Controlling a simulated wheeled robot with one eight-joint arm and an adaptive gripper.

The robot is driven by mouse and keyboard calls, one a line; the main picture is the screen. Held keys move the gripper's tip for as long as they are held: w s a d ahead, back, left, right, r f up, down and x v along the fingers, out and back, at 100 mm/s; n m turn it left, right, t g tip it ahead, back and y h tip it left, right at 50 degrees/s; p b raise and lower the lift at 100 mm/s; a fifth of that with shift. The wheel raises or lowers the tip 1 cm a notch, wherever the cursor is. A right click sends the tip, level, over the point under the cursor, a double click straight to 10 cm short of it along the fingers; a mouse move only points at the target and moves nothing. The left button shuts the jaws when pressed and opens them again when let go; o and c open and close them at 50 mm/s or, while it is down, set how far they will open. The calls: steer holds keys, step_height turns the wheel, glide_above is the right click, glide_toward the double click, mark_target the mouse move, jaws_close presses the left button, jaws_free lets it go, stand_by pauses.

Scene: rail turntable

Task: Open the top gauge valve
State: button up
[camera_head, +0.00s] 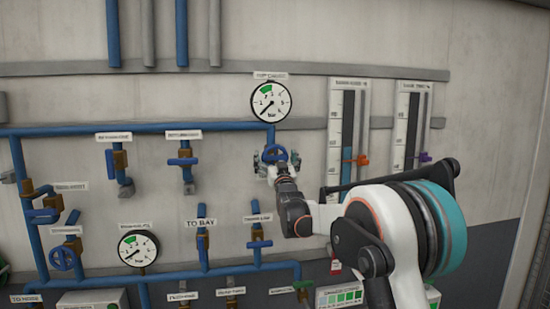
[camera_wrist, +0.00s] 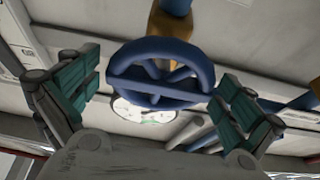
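The top gauge valve is a blue handwheel (camera_head: 275,153) at the lower end of a blue pipe, below the round top gauge (camera_head: 271,101). The gauge has a green band, and its needle points to the lower left. My gripper (camera_head: 275,167) is at the valve, its arm reaching in from the lower right. In the wrist view, the handwheel (camera_wrist: 160,50) lies between the green-padded fingers of my gripper (camera_wrist: 158,75). The fingers are open, with a visible gap to the wheel on each side. The valve's body is partly hidden behind my gripper in the head view.
Two more valves (camera_head: 184,161) hang left of it on the blue pipework. A second gauge (camera_head: 138,247) and a blue handwheel (camera_head: 63,259) are lower left. Two tall level gauges (camera_head: 348,130) with orange and purple levers (camera_head: 425,158) stand right, close to my arm.

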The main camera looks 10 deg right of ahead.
steer(key=c, duration=0.9)
steer(key=shift+n+y+b, duration=0.35)
steer(key=shift+n+y, duration=0.05)
steer(key=shift+n, duration=0.2)
steer(key=shift+c, duration=0.2)
steer(key=n+y+b, duration=0.1)
steer(key=n, duration=0.2)
steer(key=shift+f+y+b, duration=0.1)
steer(key=shift+y+b, duration=0.2)
steer(key=shift+b, duration=0.05)
steer(key=n+y+b, duration=0.1)
steer(key=n, duration=0.2)
steer(key=n+g+y+b, duration=0.1)
steer(key=n, duration=0.2)
steer(key=shift+a+y, duration=0.1)
steer(key=shift+y, duration=0.3)
steer(key=n+g+y, duration=0.1)
steer(key=n, duration=0.2)
steer(key=n+g, duration=0.1)
steer(key=n, duration=0.2)
steer(key=shift+y+b, duration=0.4)
steer(key=shift+a+n+g, duration=0.1)
steer(key=shift+n+g, duration=0.9)
steer(key=shift+n, duration=1)
